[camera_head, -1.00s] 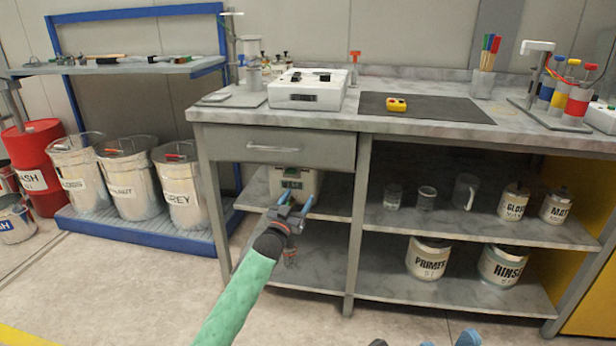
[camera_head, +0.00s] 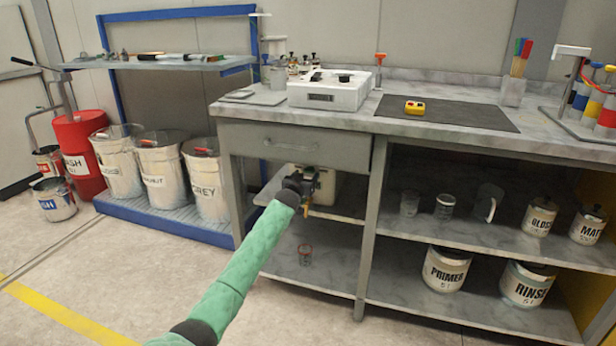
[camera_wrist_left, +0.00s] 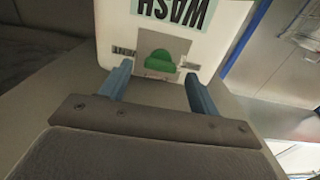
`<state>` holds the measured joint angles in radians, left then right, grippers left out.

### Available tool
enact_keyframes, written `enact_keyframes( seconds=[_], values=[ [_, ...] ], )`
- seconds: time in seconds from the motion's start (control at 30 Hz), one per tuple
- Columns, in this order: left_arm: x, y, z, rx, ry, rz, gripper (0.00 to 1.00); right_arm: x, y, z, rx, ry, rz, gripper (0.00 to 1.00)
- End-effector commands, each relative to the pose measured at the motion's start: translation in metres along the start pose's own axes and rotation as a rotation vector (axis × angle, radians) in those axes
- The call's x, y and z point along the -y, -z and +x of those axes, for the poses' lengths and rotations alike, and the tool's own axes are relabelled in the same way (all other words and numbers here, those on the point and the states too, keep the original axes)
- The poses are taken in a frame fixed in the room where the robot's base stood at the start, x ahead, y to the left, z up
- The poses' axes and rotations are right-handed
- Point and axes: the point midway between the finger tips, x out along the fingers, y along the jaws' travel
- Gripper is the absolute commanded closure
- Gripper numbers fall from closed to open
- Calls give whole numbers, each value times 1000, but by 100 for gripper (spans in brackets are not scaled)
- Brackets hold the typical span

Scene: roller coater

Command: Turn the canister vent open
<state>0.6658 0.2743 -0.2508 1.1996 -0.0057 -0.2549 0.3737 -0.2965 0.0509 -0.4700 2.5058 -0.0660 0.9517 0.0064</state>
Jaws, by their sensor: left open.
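The canister (camera_head: 326,190) is off-white and stands on the shelf under the bench drawer, mostly hidden behind my left gripper (camera_head: 305,186) in the head view. My left gripper (camera_wrist_left: 157,76) is open, with one blue finger on each side of the knob. Gaps show between the fingers and the knob. My right gripper is out of view.
The drawer (camera_head: 290,146) overhangs the canister, and a bench leg (camera_head: 370,230) stands to its right. A blue-framed rack (camera_head: 165,222) with several buckets stands to the left. The floor in front is clear.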

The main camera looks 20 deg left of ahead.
Motion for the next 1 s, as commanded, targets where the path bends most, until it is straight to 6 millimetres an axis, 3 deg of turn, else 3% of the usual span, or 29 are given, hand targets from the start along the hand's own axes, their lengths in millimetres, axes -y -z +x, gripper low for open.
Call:
enact_keyframes(
  seconds=[0.3,0.67,0.9,1.0],
  values=[
    [0,0,24,-1,-1,0,38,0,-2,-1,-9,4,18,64],
    [0,0,27,-1,-1,0,38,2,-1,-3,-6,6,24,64],
    [0,0,27,-1,-1,0,83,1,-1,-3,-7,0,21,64],
    [0,0,27,-1,-1,1,83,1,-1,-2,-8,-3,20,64]
  ],
)
